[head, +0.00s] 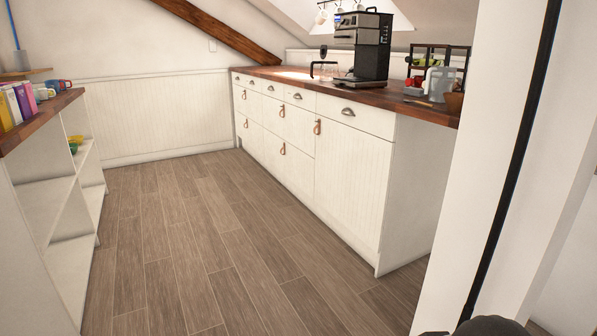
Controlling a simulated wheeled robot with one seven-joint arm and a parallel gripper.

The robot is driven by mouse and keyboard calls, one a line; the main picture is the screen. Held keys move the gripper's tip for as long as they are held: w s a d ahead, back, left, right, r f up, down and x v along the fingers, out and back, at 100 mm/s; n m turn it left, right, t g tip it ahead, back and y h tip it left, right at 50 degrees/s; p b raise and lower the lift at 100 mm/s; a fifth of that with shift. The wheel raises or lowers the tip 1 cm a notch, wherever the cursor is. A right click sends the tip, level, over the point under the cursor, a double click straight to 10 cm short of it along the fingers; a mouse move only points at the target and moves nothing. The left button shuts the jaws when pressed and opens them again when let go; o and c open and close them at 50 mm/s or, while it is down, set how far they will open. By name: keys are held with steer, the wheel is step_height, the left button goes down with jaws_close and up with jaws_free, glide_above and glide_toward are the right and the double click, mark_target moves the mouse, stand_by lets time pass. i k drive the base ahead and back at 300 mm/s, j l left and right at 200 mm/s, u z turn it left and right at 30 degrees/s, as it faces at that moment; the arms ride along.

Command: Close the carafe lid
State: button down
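A pale grey-white vessel (440,83) that may be the carafe stands at the right end of the wooden counter. It is small and far off, and I cannot make out its lid or whether that is open. My gripper is not in view. A dark rounded part at the bottom right edge looks like part of my arm.
A black and silver coffee machine (365,48) stands on the counter (385,97), beside a dark rack (437,58). White cabinets run below. A white post (500,170) blocks the right side. Open shelves (50,205) stand left. The wooden floor (200,240) between is clear.

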mark_target(323, 49)
steer(key=i+j+u, duration=0.1)
steer(key=i+u, duration=0.4)
steer(key=i, duration=1.3)
